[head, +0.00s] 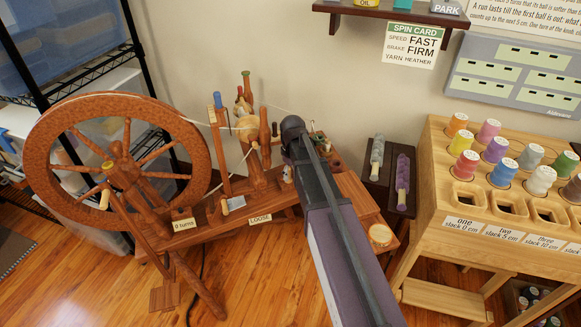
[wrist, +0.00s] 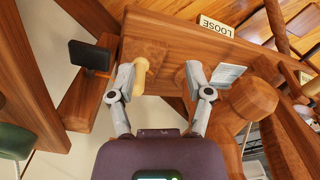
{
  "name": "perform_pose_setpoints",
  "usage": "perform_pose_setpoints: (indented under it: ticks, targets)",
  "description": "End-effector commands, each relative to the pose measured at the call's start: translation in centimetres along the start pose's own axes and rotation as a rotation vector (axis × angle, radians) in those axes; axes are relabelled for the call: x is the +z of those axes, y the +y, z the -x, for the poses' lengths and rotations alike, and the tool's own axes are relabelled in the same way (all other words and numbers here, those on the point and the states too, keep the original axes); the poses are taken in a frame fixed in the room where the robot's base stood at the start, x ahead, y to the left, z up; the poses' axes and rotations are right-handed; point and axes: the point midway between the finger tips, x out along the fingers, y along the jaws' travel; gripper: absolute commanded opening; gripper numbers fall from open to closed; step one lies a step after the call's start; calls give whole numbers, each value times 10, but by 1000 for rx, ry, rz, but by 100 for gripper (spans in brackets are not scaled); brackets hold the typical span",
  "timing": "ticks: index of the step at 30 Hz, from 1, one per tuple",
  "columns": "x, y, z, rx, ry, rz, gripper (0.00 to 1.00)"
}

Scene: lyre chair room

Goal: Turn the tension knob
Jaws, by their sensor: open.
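A pale turned wooden knob (wrist: 140,76), apparently the tension knob, stands out from a brown wooden block of the spinning wheel in the wrist view. My gripper (wrist: 158,74) is open, with its fingers on either side of the knob. The knob is close to the left finger; I cannot tell if they touch. The right finger is well apart from it. A label reading LOOSE (wrist: 216,25) lies beyond; it also shows on the bench in the head view (head: 260,219). In the head view my arm hides the gripper and most of the knob's surroundings.
The spinning wheel (head: 40,165) fills the left, with a "0 turns" label (head: 183,225) on its bench. A spin card (head: 411,45) on the wall reads speed FAST, brake FIRM, yarn HEATHER. A wooden spool rack (head: 442,160) stands right.

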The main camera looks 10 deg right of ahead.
Motion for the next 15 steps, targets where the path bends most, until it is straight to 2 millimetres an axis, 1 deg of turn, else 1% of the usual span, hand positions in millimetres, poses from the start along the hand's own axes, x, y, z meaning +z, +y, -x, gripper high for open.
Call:
perform_pose_setpoints:
  ticks: [1,15]
  targets:
    - [8,-4,-8,0,0,-13,65]
    - [55,-31,-46,0,0,-158,65]
